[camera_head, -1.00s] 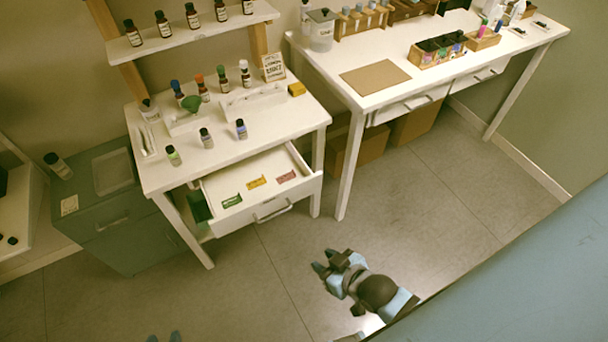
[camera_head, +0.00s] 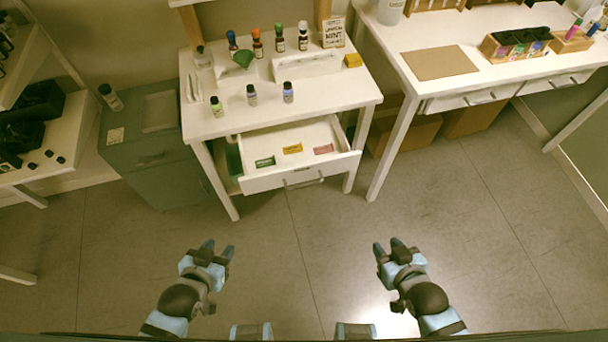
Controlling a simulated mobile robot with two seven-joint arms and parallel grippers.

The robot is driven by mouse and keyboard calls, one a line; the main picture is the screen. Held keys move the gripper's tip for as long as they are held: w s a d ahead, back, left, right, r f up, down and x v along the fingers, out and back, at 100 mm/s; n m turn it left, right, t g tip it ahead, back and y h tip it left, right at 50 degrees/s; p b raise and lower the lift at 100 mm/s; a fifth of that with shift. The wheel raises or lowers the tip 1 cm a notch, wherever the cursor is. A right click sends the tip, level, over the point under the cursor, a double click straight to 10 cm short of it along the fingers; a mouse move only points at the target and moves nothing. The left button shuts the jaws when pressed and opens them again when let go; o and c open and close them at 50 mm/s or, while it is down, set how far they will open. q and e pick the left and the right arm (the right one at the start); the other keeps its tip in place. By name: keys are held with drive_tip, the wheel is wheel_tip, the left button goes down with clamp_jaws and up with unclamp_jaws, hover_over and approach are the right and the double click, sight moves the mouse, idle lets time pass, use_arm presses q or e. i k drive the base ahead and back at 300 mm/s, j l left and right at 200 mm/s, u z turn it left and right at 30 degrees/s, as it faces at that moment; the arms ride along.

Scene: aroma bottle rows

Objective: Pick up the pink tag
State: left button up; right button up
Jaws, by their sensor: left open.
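The pink tag (camera_head: 324,149) lies flat in the open drawer (camera_head: 270,184) of the white table, at the right end of a row. A yellow tag (camera_head: 292,149) lies in the middle and a green tag (camera_head: 265,162) at the left. My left gripper (camera_head: 219,248) is open and empty above the floor, in front of and left of the drawer. My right gripper (camera_head: 387,246) is also empty above the floor, in front of and right of the drawer, with its fingertips apart. Both are well away from the tag.
A second table with a brown mat (camera_head: 439,63) stands at right. A grey-green cabinet (camera_head: 150,170) stands left. The floor before the drawer is clear.

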sight(323, 149)
drive_tip(key=i+j, duration=0.15)
drive_tip(key=j, duration=0.2)
drive_tip(key=i+j+z, duration=0.1)
drive_tip(key=j, duration=0.3)
drive_tip(key=i+j, duration=0.1)
drive_tip(key=j, duration=0.25)
drive_tip(key=i+j+z, duration=0.1)
drive_tip(key=j, duration=0.25)
drive_tip(key=i+j, duration=0.15)
drive_tip(key=j, duration=0.25)
drive_tip(key=z, duration=0.05)
